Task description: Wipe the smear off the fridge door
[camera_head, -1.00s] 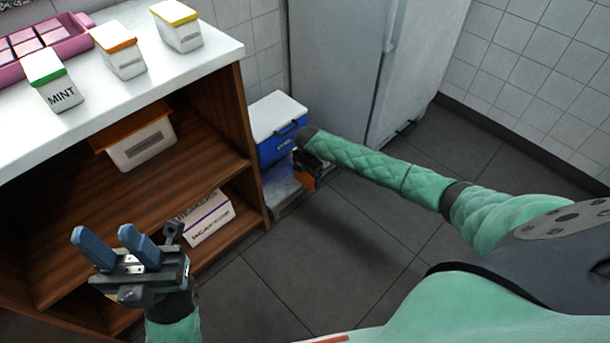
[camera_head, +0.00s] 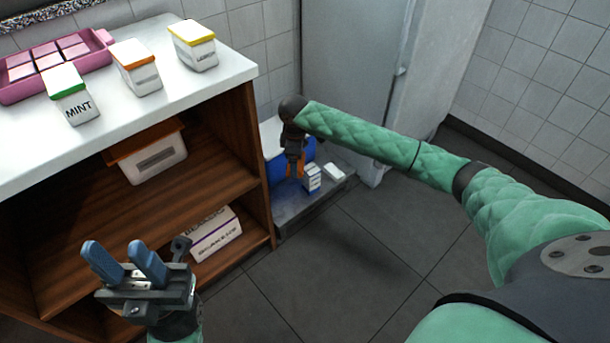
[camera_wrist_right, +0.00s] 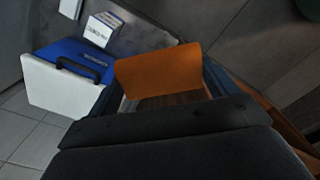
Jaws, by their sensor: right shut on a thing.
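The fridge (camera_head: 352,70) stands at the back, its pale grey front partly behind my right arm. I cannot make out a smear on the part that shows. My right gripper (camera_head: 294,165) is low in front of the fridge, beside the blue cooler (camera_head: 307,149). It is shut on an orange cloth or sponge, which shows as a flat orange piece in the right wrist view (camera_wrist_right: 158,72). My left gripper (camera_head: 118,252) is open and empty in front of the wooden shelf unit.
The shelf unit (camera_head: 262,150) with its white top stands left. On top are tubs, including the mint tub (camera_head: 75,103), and a pink tray (camera_head: 105,38). A small blue-white box (camera_head: 312,178) and a white item (camera_head: 334,172) lie on a low grey platform (camera_head: 290,210). Floor at front centre is clear.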

